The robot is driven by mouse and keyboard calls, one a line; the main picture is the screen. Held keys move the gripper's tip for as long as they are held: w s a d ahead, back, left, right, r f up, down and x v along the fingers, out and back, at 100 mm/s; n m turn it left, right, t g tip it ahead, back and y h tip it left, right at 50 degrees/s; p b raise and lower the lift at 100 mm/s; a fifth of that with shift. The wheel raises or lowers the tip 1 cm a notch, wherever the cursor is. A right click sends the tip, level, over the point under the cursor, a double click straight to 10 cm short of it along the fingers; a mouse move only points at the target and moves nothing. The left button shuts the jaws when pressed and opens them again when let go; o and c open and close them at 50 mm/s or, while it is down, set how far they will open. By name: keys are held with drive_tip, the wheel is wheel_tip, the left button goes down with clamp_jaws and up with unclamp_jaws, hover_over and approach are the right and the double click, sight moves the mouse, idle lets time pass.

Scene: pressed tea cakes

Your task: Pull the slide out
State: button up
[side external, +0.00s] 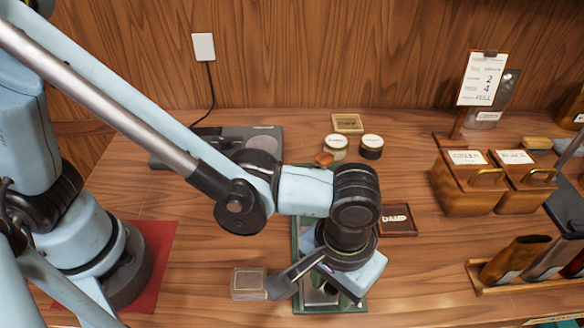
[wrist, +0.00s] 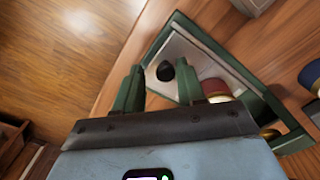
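A green-framed fixture (wrist: 228,57) shows in the wrist view, with a pale metal plate (wrist: 184,47) inside it that looks like the slide. A round black knob (wrist: 165,71) is on or over the plate. My gripper (wrist: 161,78) has its two dark green fingers apart. The knob shows in the gap between them, nearer the right finger; I cannot tell whether it touches. In the side view the green fixture (side external: 296,225) lies under my wrist, and my gripper (side external: 325,290) is low over its front part. My wrist hides the fingertips and most of the plate there.
A clear box (side external: 249,283) stands left of the fixture, and a dark "DAMP" tray (side external: 398,220) lies right of it. Two small jars (side external: 335,148) (side external: 371,147) stand behind. Wooden boxes (side external: 466,188) and a rack (side external: 520,288) fill the right. A red mat (side external: 153,245) is under my base.

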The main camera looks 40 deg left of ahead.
drive_tip(key=shift+o, duration=0.6)
drive_tip(key=shift+w+a, duration=0.1)
drive_tip(key=shift+r, duration=0.15)
wheel_tip(320, 180, up, 12)
drive_tip(key=w+a+t, duration=0.3)
drive_tip(key=a, duration=1.2)
drive_tip(key=w+a+f+t, duration=0.1)
drive_tip(key=w+a+t, duration=0.2)
drive_tip(key=a, duration=1.2)
drive_tip(key=shift+f+t, duration=0.25)
drive_tip(key=shift+t, duration=0.35)
